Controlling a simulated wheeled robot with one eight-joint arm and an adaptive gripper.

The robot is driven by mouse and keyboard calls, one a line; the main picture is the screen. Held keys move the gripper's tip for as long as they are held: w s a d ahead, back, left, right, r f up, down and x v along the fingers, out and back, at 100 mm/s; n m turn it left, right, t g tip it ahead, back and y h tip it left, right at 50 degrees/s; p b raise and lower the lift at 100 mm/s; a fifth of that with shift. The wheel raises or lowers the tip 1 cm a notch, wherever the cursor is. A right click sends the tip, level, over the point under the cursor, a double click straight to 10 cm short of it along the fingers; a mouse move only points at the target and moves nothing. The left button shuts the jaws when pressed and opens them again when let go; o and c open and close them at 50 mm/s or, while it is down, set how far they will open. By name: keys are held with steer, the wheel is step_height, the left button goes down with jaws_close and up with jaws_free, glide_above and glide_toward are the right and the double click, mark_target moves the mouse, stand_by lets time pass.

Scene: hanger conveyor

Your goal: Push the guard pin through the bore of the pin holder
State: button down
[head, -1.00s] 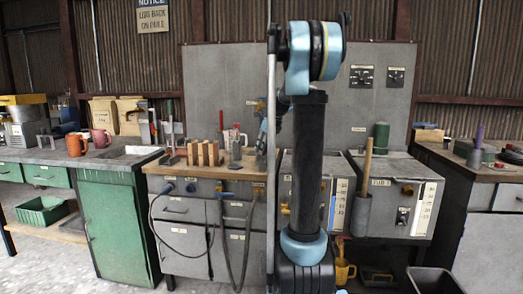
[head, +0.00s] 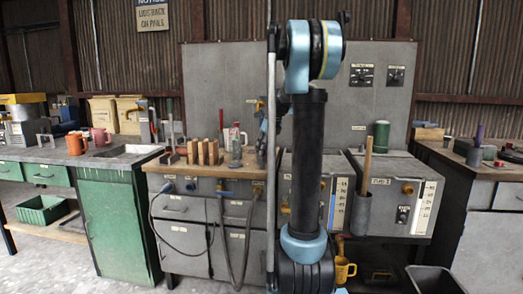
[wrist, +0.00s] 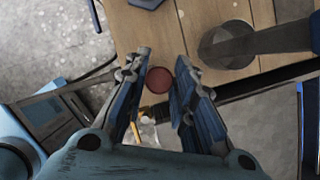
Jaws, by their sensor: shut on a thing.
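My gripper (wrist: 161,92) shows in the wrist view, with its two blue-and-grey fingers close on either side of a round, dark red end. I take this red piece (wrist: 159,80) to be the guard pin, seen nearly end-on; the rest of it is hidden. It is at the edge of the wooden bench top in that picture. A dark grey round piece with a thick bar (wrist: 228,46) lies to its upper right; I cannot tell whether it is the pin holder. No bore is visible. In the head view my arm hides most of the gripper.
The wooden workbench (head: 205,171) carries several upright wooden blocks (head: 203,152) and a grey metal cylinder (head: 236,153). Grey cabinets stand to the right, with a wooden-handled tool in a holder (head: 362,212). A green cabinet (head: 113,220) stands left. Hoses hang before the bench.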

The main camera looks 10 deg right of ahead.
steer(key=shift+f, duration=0.75)
stand_by(0.4)
steer(key=c, duration=1.6)
jaws_free()
steer(key=o, duration=0.6)
steer(key=shift+c, duration=0.2)
steer(key=v, duration=1.2)
